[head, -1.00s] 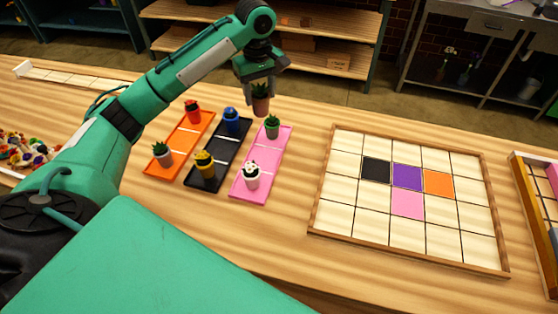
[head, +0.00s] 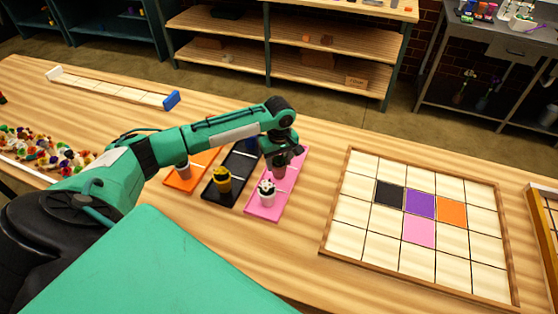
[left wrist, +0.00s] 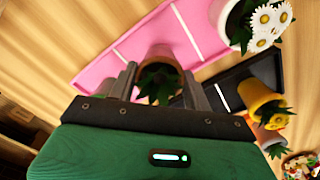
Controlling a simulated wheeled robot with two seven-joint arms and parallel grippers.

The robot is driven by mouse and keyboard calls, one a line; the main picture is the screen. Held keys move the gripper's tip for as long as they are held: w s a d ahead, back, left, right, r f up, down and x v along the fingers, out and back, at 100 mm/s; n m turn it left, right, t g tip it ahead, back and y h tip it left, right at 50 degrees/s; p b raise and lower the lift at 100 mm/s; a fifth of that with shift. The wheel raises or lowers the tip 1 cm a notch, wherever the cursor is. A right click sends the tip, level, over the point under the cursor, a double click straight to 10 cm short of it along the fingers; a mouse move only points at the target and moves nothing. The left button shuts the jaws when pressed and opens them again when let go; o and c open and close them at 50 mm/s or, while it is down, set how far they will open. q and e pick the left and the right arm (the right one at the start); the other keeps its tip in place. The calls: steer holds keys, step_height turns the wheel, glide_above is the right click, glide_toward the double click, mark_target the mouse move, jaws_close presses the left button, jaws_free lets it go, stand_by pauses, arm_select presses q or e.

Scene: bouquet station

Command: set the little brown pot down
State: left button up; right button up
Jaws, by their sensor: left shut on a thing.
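My left gripper (head: 287,153) is shut on the little brown pot (head: 279,171), over the back half of the pink tray (head: 262,213). In the left wrist view the brown pot (left wrist: 160,56) with its green plant sits between the two fingers, with the pink tray (left wrist: 112,57) beyond it. I cannot tell whether the pot touches the tray. A white pot with daisies (head: 267,196) stands on the tray's front half and shows in the left wrist view (left wrist: 237,17). My right gripper is not in view.
The black tray (head: 217,194) with a yellow pot (head: 221,181) and the orange tray (head: 181,183) lie to the left. A wooden grid board (head: 362,233) lies to the right. My arm hides the back of the trays. Bare table lies between the pink tray and the board.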

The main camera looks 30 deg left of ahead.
arm_select(q)
steer(key=shift+f, duration=0.4)
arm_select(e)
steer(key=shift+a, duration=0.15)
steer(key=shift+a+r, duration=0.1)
arm_select(q)
steer(key=o, duration=1.2)
steer(key=shift+f, duration=0.1)
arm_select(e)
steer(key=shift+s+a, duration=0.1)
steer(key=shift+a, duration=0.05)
